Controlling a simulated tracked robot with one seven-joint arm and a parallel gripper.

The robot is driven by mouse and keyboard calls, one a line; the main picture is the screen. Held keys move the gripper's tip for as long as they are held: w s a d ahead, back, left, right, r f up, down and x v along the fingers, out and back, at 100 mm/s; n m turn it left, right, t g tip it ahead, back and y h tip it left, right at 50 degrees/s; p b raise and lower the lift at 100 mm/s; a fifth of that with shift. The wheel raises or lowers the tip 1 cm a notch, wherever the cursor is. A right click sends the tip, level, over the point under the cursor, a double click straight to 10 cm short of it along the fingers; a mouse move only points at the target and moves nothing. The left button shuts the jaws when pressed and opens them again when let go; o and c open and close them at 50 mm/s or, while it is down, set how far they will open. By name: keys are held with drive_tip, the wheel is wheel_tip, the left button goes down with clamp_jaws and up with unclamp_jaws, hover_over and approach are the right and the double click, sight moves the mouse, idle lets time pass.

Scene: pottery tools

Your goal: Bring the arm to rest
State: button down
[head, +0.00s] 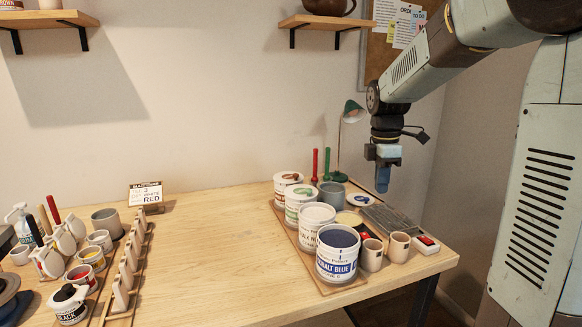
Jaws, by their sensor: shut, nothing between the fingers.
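My gripper (383,180) hangs at the end of my arm on the right side of the head view. It points down and its fingers are shut with nothing between them. It is in the air above the back right part of the wooden table (210,255), over the group of pots and tools there, and appears apart from them. My arm reaches in from the upper right.
A wooden board on the right holds several glaze tubs, with the cobalt blue tub (338,255) in front. Small cups (399,247) and a green lamp (352,112) stand nearby. Racks, cups and a black-labelled jar (69,306) crowd the left. The table's middle is clear.

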drive_tip(key=s+r+m+t, duration=0.3)
drive_tip(key=s+m+t, duration=0.2)
drive_tip(key=s+m, duration=1.3)
drive_tip(key=s+a, duration=0.1)
drive_tip(key=s, duration=0.4)
drive_tip(key=shift+s+r+t, duration=0.2)
drive_tip(key=shift+s+t, duration=0.15)
drive_tip(key=shift+t, duration=0.05)
